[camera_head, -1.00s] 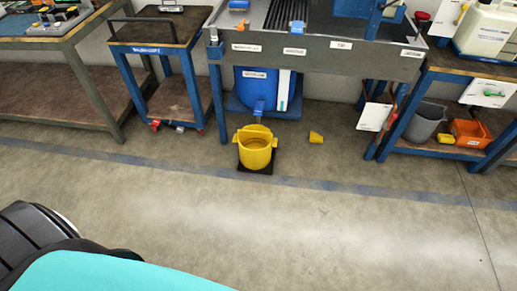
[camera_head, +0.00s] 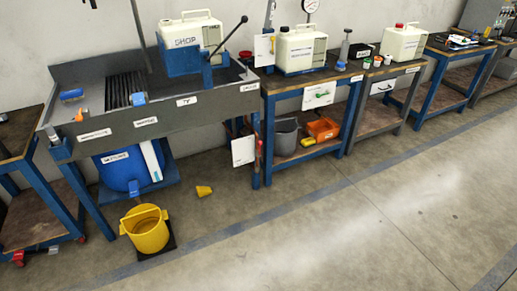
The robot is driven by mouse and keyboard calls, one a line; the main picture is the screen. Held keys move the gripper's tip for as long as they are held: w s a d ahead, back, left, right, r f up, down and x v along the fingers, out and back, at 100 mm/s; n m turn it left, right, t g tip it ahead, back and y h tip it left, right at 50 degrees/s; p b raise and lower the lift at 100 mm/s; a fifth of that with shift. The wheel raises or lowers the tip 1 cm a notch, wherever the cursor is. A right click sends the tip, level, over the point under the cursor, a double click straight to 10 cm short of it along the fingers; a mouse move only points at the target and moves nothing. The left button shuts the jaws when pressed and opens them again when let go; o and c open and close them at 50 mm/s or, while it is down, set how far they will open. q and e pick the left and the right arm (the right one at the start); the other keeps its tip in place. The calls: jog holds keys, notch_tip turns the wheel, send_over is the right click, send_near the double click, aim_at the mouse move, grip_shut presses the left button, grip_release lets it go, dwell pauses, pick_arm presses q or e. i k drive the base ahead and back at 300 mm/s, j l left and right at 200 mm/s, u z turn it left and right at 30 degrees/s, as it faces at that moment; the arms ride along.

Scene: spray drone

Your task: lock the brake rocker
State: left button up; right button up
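A blue-framed cart (camera_head: 40,222) stands at the left edge of the head view, partly cut off. A small red part (camera_head: 18,258) sits low at its front foot, and another red part (camera_head: 81,240) shows at its right foot. These may be caster brakes; they are too small for me to tell which is the brake rocker or how it is set. Neither of my grippers is in view.
A yellow bucket (camera_head: 147,230) stands on a dark mat before the sink bench (camera_head: 150,118), with a small yellow cup (camera_head: 204,191) on the floor nearby. Benches with canisters (camera_head: 300,48) line the wall to the right. The floor at front right is clear.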

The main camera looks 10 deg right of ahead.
aim_at(18, 254)
jog(key=u, duration=1.6)
jog(key=i+l+u, duration=0.1)
jog(key=i, duration=3.05)
